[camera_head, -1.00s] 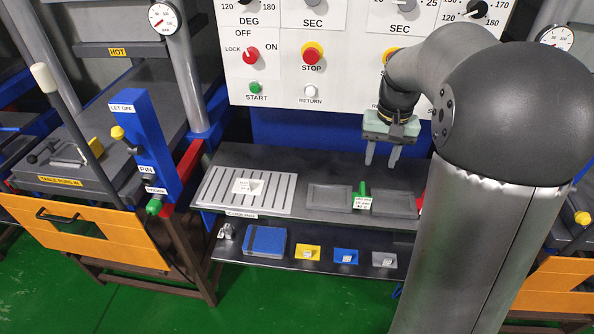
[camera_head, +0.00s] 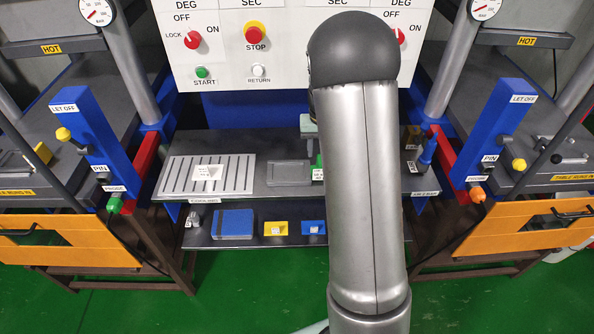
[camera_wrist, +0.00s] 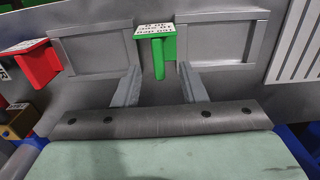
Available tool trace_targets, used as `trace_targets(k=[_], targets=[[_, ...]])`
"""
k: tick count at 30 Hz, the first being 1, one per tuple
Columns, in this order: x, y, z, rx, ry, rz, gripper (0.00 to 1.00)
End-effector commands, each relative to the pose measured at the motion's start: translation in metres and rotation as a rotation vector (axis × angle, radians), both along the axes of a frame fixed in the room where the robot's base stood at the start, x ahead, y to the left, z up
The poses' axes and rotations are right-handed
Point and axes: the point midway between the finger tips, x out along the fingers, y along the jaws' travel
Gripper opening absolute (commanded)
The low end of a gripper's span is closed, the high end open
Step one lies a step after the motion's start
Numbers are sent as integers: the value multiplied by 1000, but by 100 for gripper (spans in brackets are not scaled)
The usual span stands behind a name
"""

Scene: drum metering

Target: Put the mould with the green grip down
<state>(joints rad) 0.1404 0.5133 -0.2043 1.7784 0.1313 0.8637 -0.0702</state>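The mould's green grip (camera_wrist: 158,53), with a white label on top, stands between two grey rectangular recessed trays (camera_wrist: 95,50) on the dark shelf in the wrist view. I cannot tell whether the trays and grip are one piece. My gripper (camera_wrist: 159,72) is open, with one finger on each side of the green grip and gaps between them. The fingers seem to hold nothing. In the head view, only a sliver of the green grip (camera_head: 319,160) shows; my arm hides most of it and the fingers. The left tray (camera_head: 288,173) shows beside it.
A red grip (camera_wrist: 36,64) stands beside the trays in the wrist view. A slotted plate (camera_head: 206,177) lies left on the upper shelf. The lower shelf holds a blue box (camera_head: 233,223) and yellow (camera_head: 275,228) and blue (camera_head: 313,227) pieces. The control panel (camera_head: 225,70) rises behind.

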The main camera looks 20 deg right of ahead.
Motion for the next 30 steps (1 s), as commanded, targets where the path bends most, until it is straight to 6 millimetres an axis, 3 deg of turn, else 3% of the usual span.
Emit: trace_targets(k=[12,20,25,30], targets=[[-3,-1,-49,1,2,0,38],[-3,-1,-53,1,-1,-1,38],[-3,-1,-53,0,-1,-1,0],[-2,-1,-52,0,-3,-1,0]])
